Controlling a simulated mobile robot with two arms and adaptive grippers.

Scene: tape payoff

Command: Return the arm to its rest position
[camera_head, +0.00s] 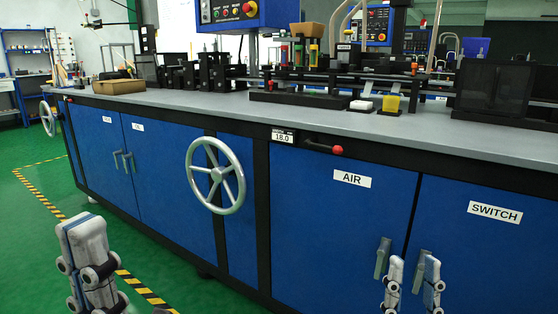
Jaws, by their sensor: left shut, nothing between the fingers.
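My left gripper (88,258) is at the lower left, over the green floor and in front of the machine's blue cabinet (165,180). Its thick grey-white fingers are together, with nothing between them. My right gripper (412,285) is at the bottom right, in front of the cabinet doors labelled AIR and SWITCH. Its two fingers stand apart with a gap and hold nothing. The lower parts of both grippers are cut off by the frame's bottom edge.
A handwheel (215,175) and a red-knobbed lever (337,150) stick out from the cabinet front. Green floor (40,260) with a striped line is clear at left.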

